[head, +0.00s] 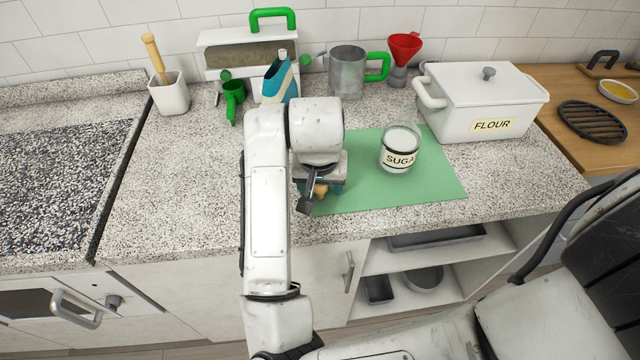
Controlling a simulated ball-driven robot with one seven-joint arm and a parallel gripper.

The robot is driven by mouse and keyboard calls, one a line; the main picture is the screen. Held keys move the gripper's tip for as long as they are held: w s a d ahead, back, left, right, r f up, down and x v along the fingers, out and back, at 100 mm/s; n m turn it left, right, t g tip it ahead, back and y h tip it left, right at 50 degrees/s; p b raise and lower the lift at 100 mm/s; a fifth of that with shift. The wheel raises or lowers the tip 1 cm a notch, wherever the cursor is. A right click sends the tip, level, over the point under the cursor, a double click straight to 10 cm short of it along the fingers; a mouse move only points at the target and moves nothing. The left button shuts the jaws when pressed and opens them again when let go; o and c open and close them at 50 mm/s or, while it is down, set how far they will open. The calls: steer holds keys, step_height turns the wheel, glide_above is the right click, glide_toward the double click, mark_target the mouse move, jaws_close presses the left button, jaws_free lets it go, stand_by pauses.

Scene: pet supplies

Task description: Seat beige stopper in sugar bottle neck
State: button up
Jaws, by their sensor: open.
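The sugar bottle (399,161) is a clear, upright container with a "SUGAR" label. It stands on the green mat (437,185), with white contents showing at its top. A small beige piece, likely the stopper (320,190), shows at the left part of the mat, directly beneath my gripper (318,193). My gripper points down over it, left of the bottle, and mostly hides it. The jaws are open around or just above the stopper; I cannot tell whether they touch it.
A white flour box (482,105) stands right of the bottle. Behind are a metal mug (347,73), a red funnel (404,46) and a teal-and-white bottle (279,82). A white cup with a wooden-handled tool (169,95) stands left. The counter left of my arm is clear.

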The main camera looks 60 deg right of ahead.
steer(key=shift+c, duration=0.3)
steer(key=c, duration=1)
steer(key=shift+r, duration=0.15)
